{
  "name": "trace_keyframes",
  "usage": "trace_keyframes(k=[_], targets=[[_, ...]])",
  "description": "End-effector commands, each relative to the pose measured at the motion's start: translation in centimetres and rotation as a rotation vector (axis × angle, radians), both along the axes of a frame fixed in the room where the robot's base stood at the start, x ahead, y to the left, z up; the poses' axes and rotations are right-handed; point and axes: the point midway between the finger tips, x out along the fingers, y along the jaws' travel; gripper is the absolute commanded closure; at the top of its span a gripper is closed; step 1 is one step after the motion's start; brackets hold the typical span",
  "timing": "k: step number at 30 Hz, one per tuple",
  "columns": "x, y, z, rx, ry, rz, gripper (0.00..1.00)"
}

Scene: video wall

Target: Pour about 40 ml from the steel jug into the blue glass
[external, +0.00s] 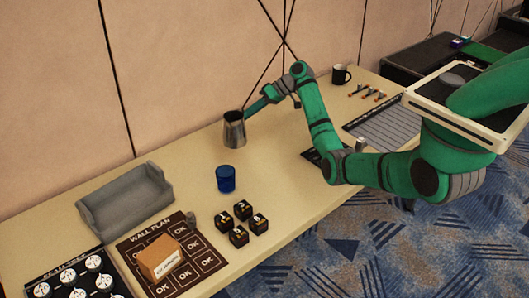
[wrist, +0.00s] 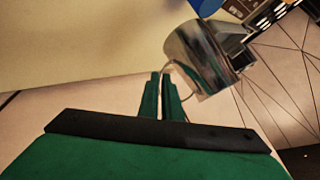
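The steel jug (external: 235,133) is upright near the middle of the table, behind the blue glass; I cannot tell whether its base touches the table. My gripper (external: 249,110) reaches it from the right. In the wrist view, my gripper's two fingers (wrist: 165,78) are close together on the thin handle of the jug (wrist: 200,58). The jug's contents are not visible. The blue glass (external: 225,179) stands upright on the table in front of the jug, apart from it. Part of the glass shows at the wrist view's top edge (wrist: 206,6).
A grey tray (external: 91,222) lies left of the glass. Several black cubes (external: 238,237) and a wall plan board (external: 205,267) with a cardboard-coloured box (external: 160,258) are in front. A dark mug (external: 341,75) stands at the back right.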

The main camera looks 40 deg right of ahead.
Motion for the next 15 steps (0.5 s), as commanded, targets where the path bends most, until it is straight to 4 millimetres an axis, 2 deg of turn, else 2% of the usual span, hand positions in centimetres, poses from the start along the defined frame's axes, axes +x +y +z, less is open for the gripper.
trace_keyframes(k=[8,15], targets=[[0.0,0.0,-4.6,0.002,0.002,-0.001,1.00],[0.0,0.0,-9.9,0.002,0.000,-0.002,1.00]])
